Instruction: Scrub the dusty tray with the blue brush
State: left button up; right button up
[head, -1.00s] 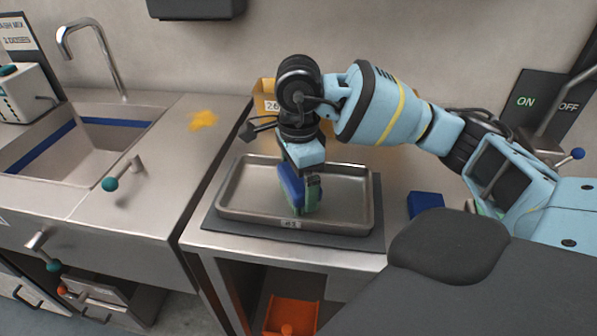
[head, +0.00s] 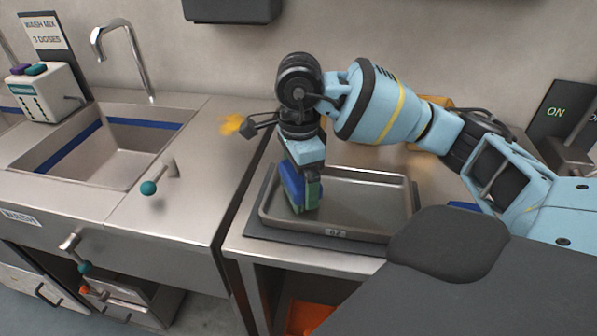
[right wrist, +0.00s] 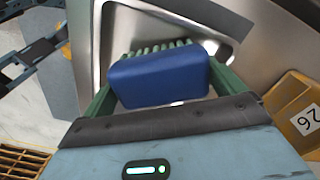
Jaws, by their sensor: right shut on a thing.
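The grey metal tray (head: 385,229) lies on a dark mat on the steel counter, with a small label on its front wall. My right gripper (head: 302,186) is shut on the blue brush (head: 291,185) and holds it low over the tray's left end. In the right wrist view the blue block of the brush (right wrist: 160,78) sits between green fingers, with pale green bristles pointing into the tray (right wrist: 97,40). Whether the bristles touch the tray floor is hard to tell. No dust shows clearly on the tray.
A sink (head: 115,150) with a tap is at the left, and a teal-knobbed lever (head: 150,187) stands on the counter's front. A yellow patch (head: 232,124) lies on the counter behind. An ON/OFF panel (head: 560,115) is at right.

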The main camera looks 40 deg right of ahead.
notch_tip(320, 180, up, 2)
jog(key=shift+s+d, duration=0.1)
jog(key=shift+s+d+r+p, duration=0.1)
jog(key=shift+s+r+p, duration=0.1)
jog(key=shift+r+p, duration=0.55)
jog(key=shift+w+r+p, duration=0.15)
jog(key=shift+r+p, duration=0.7)
jog(key=shift+r, duration=0.9)
pick_arm(q)
jog(key=shift+t, duration=0.3)
jog(key=r, duration=0.1)
jog(key=w+r, duration=0.2)
jog(key=r, duration=0.1)
jog(key=shift+w+a, duration=0.2)
jog(key=shift+a, duration=0.05)
jog(key=shift+s, duration=0.1)
pick_arm(e)
jog(key=shift+f, duration=0.1)
